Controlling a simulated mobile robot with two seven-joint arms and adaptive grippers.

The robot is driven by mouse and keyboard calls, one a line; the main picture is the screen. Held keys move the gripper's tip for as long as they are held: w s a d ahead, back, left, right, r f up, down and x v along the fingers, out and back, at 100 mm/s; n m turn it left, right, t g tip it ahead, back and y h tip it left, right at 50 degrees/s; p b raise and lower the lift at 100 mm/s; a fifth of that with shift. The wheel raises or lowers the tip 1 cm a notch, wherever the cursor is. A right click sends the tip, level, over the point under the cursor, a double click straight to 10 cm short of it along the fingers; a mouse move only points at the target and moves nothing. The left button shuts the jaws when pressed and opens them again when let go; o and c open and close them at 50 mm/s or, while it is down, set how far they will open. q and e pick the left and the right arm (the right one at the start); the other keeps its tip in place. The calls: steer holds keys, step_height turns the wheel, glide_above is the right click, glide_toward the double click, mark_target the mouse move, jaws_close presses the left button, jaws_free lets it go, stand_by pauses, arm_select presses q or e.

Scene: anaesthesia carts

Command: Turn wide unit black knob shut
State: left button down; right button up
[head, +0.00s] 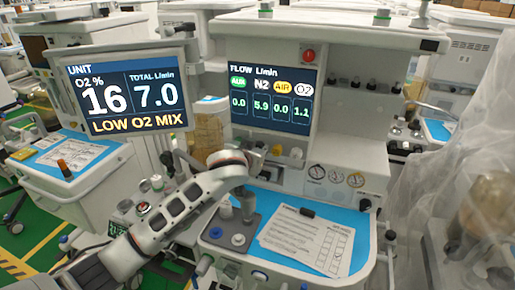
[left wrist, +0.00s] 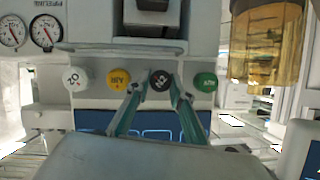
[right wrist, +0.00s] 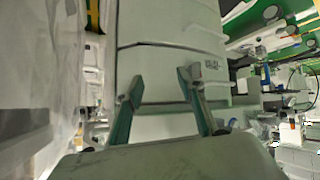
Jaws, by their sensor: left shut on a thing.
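The black knob (left wrist: 161,81) sits in a row with a white knob (left wrist: 76,78), a yellow knob (left wrist: 118,79) and a green knob (left wrist: 205,82) in the left wrist view. My left gripper (left wrist: 157,84) is shut on the black knob, a finger on each side. In the head view my left gripper (head: 256,160) is at the wide unit's front (head: 345,150), below the flow screen (head: 270,92), and hides most of the black knob. The screen reads N2 5.9 and O2 1.1. My right gripper (right wrist: 161,86) is open and empty.
The left monitor (head: 128,95) reads O2 16, total 7.0, LOW O2 MIX. Below the knobs are round gauges (head: 317,172) and a blue worktop with a paper sheet (head: 308,240). Clear plastic sheeting (head: 420,150) hangs at right. An amber canister (left wrist: 265,40) stands near the green knob.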

arm_select(q)
steer(key=c, duration=1.8)
jaws_free()
steer(key=shift+o, duration=0.2)
steer(key=n+h, duration=0.1)
steer(key=n, duration=0.1)
steer(key=shift+w+a+n+g+h, duration=0.1)
steer(key=shift+a+n+g+h, duration=0.2)
steer(key=shift+h, duration=0.1)
steer(key=shift+n+h, duration=0.7)
steer(key=shift+n, duration=0.2)
